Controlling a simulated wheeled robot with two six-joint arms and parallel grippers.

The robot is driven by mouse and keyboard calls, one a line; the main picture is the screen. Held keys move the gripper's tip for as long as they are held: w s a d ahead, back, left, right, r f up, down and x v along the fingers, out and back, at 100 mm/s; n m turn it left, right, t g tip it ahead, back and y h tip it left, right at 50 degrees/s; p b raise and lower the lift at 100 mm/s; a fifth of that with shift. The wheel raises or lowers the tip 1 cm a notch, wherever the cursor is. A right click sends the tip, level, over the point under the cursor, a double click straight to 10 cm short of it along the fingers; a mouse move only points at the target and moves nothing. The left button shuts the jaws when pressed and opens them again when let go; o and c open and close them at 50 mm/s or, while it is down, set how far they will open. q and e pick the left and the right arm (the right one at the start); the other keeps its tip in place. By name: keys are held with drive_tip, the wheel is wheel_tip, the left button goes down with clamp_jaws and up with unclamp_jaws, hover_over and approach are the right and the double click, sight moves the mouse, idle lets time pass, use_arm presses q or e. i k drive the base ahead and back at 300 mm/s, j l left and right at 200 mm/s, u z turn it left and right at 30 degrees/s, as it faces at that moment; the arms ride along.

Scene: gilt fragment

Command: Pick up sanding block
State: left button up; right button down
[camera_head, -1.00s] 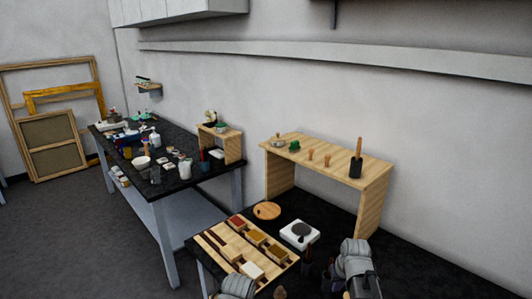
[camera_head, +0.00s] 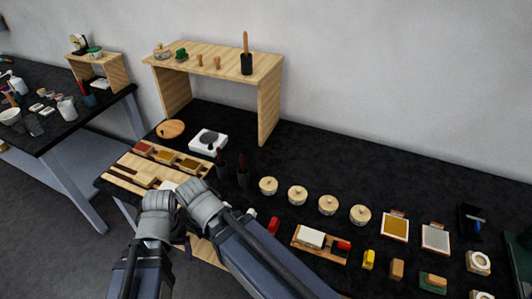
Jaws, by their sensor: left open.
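A small tan-brown block (camera_head: 397,268), which may be the sanding block, lies on the black worktop at the lower right. A green and tan block (camera_head: 433,282) lies to its right; I cannot tell for certain which is the sanding block. My left gripper (camera_head: 181,241) is open, low at the left over the tray's front side, far from both blocks and partly hidden by my arms. My right arm reaches in from the bottom middle; its jaws are hidden behind the wrist.
A wooden tray (camera_head: 123,168) with colored blocks stands left. Several lidded pots, including one pot (camera_head: 298,195), line the middle. A wooden rack (camera_head: 296,238) holds a white block. A yellow item (camera_head: 369,259) sits beside the tan block. A wooden shelf (camera_head: 270,69) stands behind.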

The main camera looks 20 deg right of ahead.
sight(396, 273)
drive_tip(key=z, duration=1.45)
